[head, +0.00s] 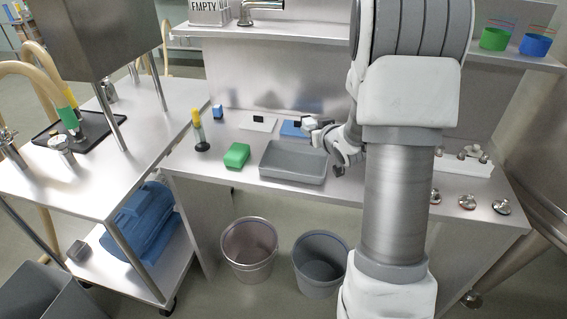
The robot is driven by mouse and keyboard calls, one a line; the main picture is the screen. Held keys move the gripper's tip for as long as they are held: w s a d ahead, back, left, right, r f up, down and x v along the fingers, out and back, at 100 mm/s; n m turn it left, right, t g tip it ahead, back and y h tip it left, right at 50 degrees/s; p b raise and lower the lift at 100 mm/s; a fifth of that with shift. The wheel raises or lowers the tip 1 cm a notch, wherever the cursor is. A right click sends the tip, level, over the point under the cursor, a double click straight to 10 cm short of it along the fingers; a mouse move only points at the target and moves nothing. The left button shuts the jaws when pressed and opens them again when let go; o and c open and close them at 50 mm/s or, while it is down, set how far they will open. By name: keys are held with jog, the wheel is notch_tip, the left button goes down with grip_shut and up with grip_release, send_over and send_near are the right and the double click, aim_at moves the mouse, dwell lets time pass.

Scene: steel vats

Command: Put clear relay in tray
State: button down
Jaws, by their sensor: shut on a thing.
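The grey rectangular tray (290,176) sits on the steel bench near its front edge, with nothing visible inside it. My gripper (339,171) is low beside the tray's right end, partly hidden by my own arm. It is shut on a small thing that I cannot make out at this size. I cannot pick out a clear relay anywhere on the bench. Whether the gripper touches the tray's rim cannot be told.
A green block (237,155) and a yellow-topped tool on a black base (202,146) stand left of the tray. A white plate (258,123) and a blue plate (294,129) lie behind it. Metal fittings (467,202) are at right. Two bins (249,247) stand below.

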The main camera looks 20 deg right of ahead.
jog(key=shift+y, duration=0.3)
jog(key=a+f+b, duration=0.1)
jog(key=f, duration=0.1)
jog(key=w+a+f+b, duration=0.1)
jog(key=b, duration=0.1)
jog(key=f+b, duration=0.1)
jog(key=f, duration=0.1)
jog(key=shift+w+a+f+b, duration=0.3)
jog(key=shift+w+a, duration=0.05)
jog(key=shift+a, duration=0.05)
jog(key=shift+c, duration=2.3)
grip_release()
jog(key=shift+r, duration=0.1)
